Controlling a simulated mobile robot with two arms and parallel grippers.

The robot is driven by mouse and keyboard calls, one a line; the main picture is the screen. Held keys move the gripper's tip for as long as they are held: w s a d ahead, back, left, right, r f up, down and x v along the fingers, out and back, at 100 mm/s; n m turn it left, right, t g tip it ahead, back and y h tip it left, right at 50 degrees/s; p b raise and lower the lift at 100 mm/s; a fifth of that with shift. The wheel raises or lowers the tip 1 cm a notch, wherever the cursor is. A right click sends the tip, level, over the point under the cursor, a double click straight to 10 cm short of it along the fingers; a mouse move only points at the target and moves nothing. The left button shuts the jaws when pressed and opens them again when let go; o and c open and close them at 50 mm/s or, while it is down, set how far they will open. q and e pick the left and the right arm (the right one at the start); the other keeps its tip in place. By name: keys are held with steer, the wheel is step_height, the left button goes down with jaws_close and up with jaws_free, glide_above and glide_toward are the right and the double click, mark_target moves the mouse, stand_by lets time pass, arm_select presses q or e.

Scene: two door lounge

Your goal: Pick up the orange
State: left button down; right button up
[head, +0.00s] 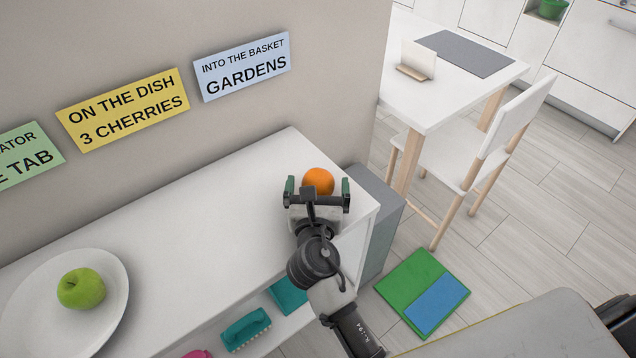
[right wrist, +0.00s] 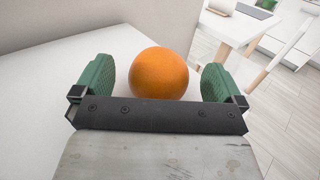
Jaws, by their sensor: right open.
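The orange (head: 318,181) rests on the white shelf top (head: 230,210), near its right end. My right gripper (head: 317,190) is open just in front of the orange, with its green fingers to the left and right. In the right wrist view the orange (right wrist: 159,74) sits between and slightly beyond the two fingertips of the gripper (right wrist: 158,82). Gaps show on both sides, so the fingers look apart from it. The lower front of the orange is hidden by the gripper's body. My left gripper is in neither view.
A white plate (head: 118,318) with a green apple (head: 81,289) stands at the left of the shelf top. Teal and pink items lie on the shelf below. A wall rises behind. A grey box (head: 377,225), a white chair (head: 490,150) and a table (head: 425,105) stand to the right.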

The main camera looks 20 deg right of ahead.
steer(key=shift+x, duration=1.2)
steer(key=shift+s, duration=0.1)
steer(key=c, duration=1)
steer(key=shift+c, duration=0.4)
steer(key=shift+r, duration=0.1)
